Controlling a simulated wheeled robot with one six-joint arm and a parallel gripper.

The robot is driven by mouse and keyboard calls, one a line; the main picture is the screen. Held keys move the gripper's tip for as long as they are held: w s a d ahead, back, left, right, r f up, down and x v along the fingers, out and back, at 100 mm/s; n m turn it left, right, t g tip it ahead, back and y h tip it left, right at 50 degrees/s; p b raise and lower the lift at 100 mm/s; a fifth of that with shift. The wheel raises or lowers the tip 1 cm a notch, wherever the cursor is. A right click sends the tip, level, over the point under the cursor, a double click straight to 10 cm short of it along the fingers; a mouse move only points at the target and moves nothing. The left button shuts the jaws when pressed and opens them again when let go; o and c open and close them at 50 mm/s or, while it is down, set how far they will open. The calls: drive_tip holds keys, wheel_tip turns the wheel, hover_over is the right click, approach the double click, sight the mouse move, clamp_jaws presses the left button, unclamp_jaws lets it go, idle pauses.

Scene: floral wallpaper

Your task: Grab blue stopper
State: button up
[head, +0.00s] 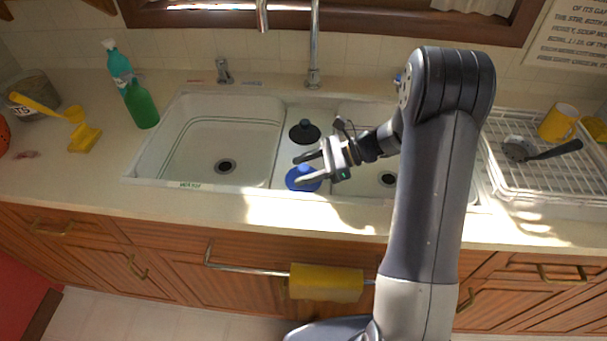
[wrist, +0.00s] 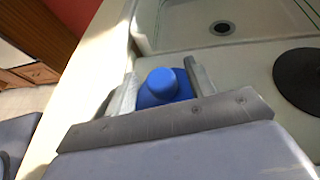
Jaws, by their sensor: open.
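The blue stopper (head: 303,179) is a round blue disc with a raised knob. It lies on the divider between the two sink basins, near the front edge. My gripper (head: 308,168) is open, with its fingers pointing left above and around the stopper. In the wrist view the stopper (wrist: 164,87) shows between the two fingers (wrist: 161,88), its knob towards the camera. Its lower part is hidden by the gripper. I cannot tell whether the fingers touch it.
A black stopper (head: 304,132) lies behind on the same divider and shows in the wrist view (wrist: 299,79). The left basin (head: 205,140) is empty. A green bottle (head: 138,100) stands left of it. A dish rack (head: 545,190) stands at the right.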

drive_tip(key=shift+x, duration=1.3)
drive_tip(key=shift+w, duration=0.1)
drive_tip(key=shift+c, duration=0.4)
drive_tip(key=c, duration=1)
